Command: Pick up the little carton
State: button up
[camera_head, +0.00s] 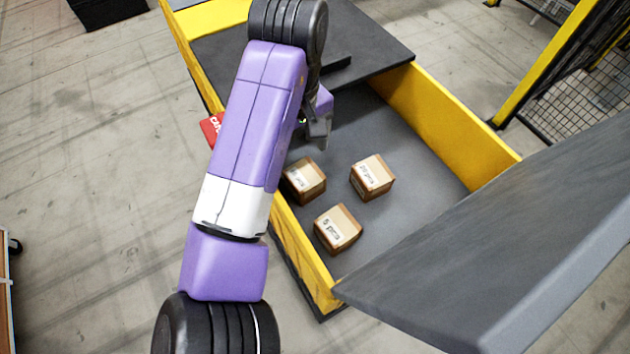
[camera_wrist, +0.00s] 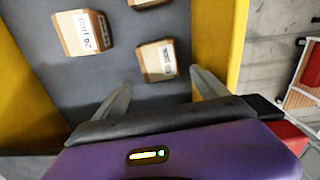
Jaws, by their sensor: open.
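Three small brown cartons with white labels lie apart on a grey floor between yellow walls. My gripper (camera_wrist: 160,77) is open and empty. In the wrist view the left carton (camera_wrist: 157,61) appears just beyond and between the fingertips, apparently untouched. The right carton (camera_wrist: 84,33) is to its left, and the near carton (camera_wrist: 148,3) is cut off at the top.
The yellow side wall (camera_head: 306,256) runs close beside the left carton. A dark grey panel (camera_head: 500,260) covers the near right, and another dark plate (camera_head: 370,45) covers the far end. A red object (camera_head: 210,127) lies outside the left wall. The floor right of the cartons is bare.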

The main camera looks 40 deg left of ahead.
aim_at(303, 173)
notch_tip(303, 173, down, 2)
jog(key=shift+d+f, duration=0.1)
jog(key=f, duration=0.2)
jog(key=f+p, duration=0.1)
jog(key=f, duration=0.1)
jog(key=shift+s+d, duration=0.25)
jog(key=shift+d, duration=0.15)
jog(key=shift+f, duration=0.5)
jog(key=c, duration=1.6)
jog(key=shift+r, duration=0.1)
